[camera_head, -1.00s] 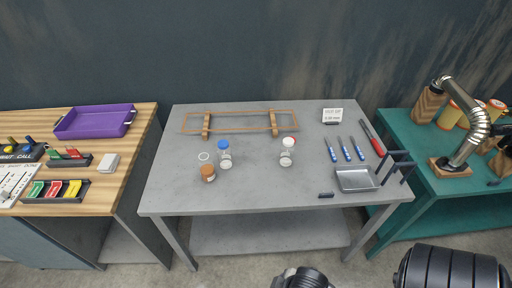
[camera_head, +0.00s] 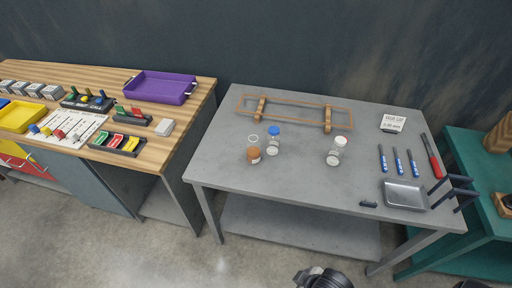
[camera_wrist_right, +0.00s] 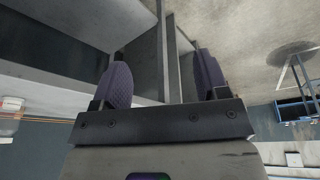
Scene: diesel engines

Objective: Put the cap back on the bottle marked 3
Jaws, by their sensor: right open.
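On the grey table stand a clear bottle with a blue cap (camera_head: 273,140), a clear bottle with a white cap (camera_head: 336,150) and a small orange-brown jar or bottle (camera_head: 254,154). A thin white ring (camera_head: 254,140) lies just behind the orange-brown one; I cannot tell whether it is a cap or a marking. The number 3 is not readable on any bottle. My right gripper (camera_wrist_right: 162,80) is open and empty in the right wrist view, with its two dark pads apart and away from the bottles. My left gripper is not in view.
A wooden frame (camera_head: 294,111) lies at the back of the grey table (camera_head: 300,182). A sign (camera_head: 393,121), blue-handled tools (camera_head: 397,162), a metal tray (camera_head: 404,195) and a dark rack (camera_head: 456,190) stand on the right. A purple tray (camera_head: 160,87) is on the wooden bench.

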